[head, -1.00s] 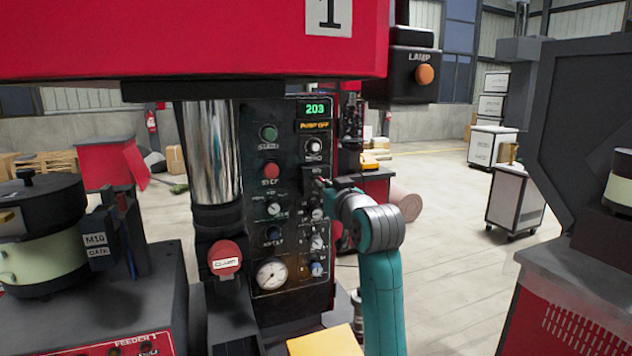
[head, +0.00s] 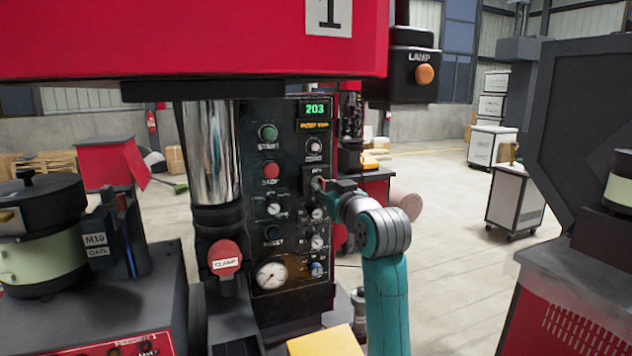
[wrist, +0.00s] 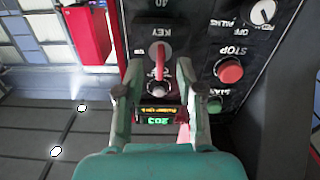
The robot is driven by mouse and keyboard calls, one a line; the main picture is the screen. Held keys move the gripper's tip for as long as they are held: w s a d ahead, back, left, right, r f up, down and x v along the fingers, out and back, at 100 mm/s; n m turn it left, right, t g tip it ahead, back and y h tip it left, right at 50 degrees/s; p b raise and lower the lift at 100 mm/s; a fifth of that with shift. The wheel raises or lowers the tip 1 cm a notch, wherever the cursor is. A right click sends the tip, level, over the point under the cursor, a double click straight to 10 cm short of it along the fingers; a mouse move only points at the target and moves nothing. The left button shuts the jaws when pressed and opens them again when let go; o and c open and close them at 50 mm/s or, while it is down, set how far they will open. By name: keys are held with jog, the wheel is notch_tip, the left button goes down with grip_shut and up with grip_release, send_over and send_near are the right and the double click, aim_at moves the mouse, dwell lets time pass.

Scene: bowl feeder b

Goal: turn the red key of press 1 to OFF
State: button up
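Press 1's dark control panel (head: 290,215) stands in the middle of the head view. In the wrist view, where the panel's lettering is upside down, the red key (wrist: 159,62) sits in a round switch marked KEY. My gripper (wrist: 160,72) is open, with one finger on each side of the key and a visible gap to it on both sides.
Near the key are a red STOP button (wrist: 229,70), a green START button (wrist: 214,106) and a small knob (wrist: 158,88). In the head view a red CLAMP knob (head: 225,257) and a gauge (head: 271,274) sit lower. A lamp box (head: 408,75) hangs above right. Open floor lies to the right.

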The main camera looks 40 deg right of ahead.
jog(key=v, duration=0.5)
jog(key=shift+s, duration=0.25)
jog(key=shift+s+a, duration=0.1)
dwell(0.5)
